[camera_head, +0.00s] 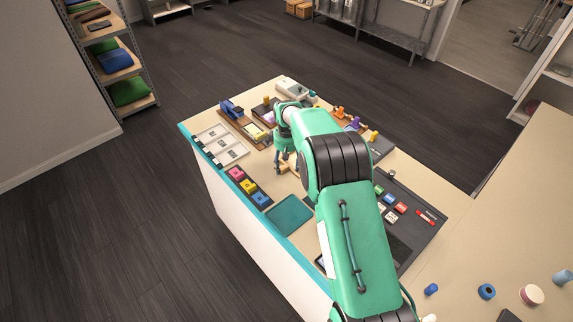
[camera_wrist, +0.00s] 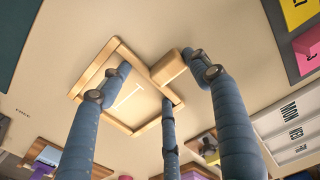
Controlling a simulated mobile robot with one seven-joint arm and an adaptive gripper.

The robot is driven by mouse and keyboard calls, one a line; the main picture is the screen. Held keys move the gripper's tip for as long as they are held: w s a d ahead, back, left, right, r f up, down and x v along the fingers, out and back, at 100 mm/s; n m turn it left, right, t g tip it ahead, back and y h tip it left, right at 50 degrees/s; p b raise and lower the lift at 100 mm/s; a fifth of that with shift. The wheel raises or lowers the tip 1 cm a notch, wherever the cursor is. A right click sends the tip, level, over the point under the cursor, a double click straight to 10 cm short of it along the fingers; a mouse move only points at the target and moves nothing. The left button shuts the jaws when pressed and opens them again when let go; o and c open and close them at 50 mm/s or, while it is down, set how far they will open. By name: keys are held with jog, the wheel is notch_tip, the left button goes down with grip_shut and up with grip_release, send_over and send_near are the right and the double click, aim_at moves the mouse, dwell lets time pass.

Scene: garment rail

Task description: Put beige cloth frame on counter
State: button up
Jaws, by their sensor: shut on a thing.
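The beige cloth frame (camera_wrist: 168,68) is a thin, light wooden square with a thick block on one side. My gripper (camera_wrist: 160,82) has blue-grey fingers closed around that block in the wrist view. The frame's open middle shows the beige counter top (camera_wrist: 215,22) with a pale T-shaped mark. In the head view, my gripper (camera_head: 286,166) points down over the left counter (camera_head: 262,97), and only a small part of the frame shows at its fingers. I cannot tell whether the frame touches the counter or hangs just above it.
Pink, yellow and blue blocks (camera_head: 246,186) line the left edge near a teal mat (camera_head: 289,215). A white three-part tray (camera_head: 219,144) lies farther back. A dark tray (camera_head: 415,217) with coloured pieces lies right of my arm. Bare counter surrounds the frame.

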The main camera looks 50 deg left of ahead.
jog(key=o, duration=1.2)
jog(key=shift+f, duration=0.1)
jog(key=shift+o, duration=0.2)
notch_tip(320, 180, up, 12)
jog(key=shift+r, duration=0.2)
dwell(0.5)
